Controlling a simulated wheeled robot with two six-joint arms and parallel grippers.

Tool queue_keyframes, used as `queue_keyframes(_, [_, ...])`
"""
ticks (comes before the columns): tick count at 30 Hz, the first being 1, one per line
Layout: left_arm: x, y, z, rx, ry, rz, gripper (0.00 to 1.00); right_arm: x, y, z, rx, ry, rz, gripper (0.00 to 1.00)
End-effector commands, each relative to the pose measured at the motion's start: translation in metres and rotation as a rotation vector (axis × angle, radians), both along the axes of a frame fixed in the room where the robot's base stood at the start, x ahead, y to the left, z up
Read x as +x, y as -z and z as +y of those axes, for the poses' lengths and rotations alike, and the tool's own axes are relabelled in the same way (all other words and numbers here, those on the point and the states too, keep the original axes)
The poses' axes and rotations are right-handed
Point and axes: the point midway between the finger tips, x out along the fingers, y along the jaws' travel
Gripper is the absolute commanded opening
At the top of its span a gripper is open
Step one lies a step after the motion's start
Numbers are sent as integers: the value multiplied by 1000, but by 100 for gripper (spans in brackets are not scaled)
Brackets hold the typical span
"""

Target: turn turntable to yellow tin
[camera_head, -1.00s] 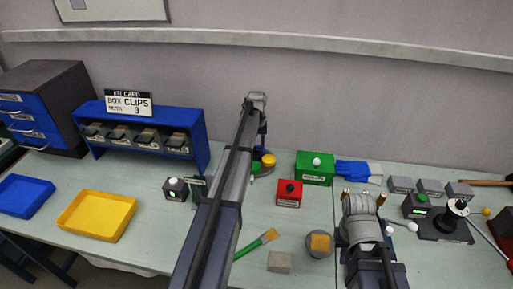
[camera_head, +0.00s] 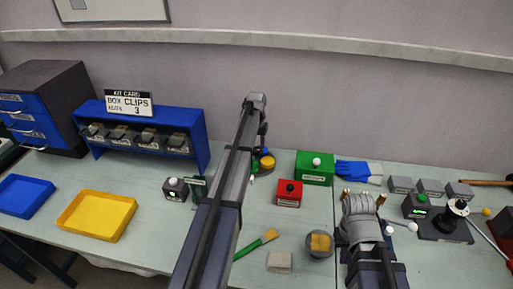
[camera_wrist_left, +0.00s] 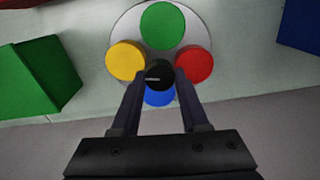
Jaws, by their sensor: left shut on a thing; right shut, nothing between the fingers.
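The turntable (camera_wrist_left: 128,28) is a pale round disc carrying a green tin (camera_wrist_left: 162,25), a yellow tin (camera_wrist_left: 126,60), a red tin (camera_wrist_left: 194,63) and a blue tin (camera_wrist_left: 159,98), with a dark knob (camera_wrist_left: 153,74) at its centre. My left gripper (camera_wrist_left: 157,78) is shut on the knob, its fingers passing over part of the blue tin. In the head view my left arm hides most of the turntable; the yellow tin (camera_head: 267,163) shows just right of the arm. My right gripper (camera_head: 363,196) is shut and empty, over the right part of the bench.
A green box (camera_head: 315,168) and a red box (camera_head: 289,193) stand right of the turntable. A blue shelf of bins (camera_head: 196,122) and a small dark box (camera_head: 175,189) stand to its left. A brush (camera_head: 257,244), grey block (camera_head: 279,262) and round container (camera_head: 320,244) lie nearer.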

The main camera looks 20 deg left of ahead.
Motion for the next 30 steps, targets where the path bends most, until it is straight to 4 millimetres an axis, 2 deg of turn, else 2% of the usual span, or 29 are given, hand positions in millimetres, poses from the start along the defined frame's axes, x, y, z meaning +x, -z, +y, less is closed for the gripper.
queue_keyframes(30, [0,0,-1,0,957,0,0,0,0,0,0,0,0,0])
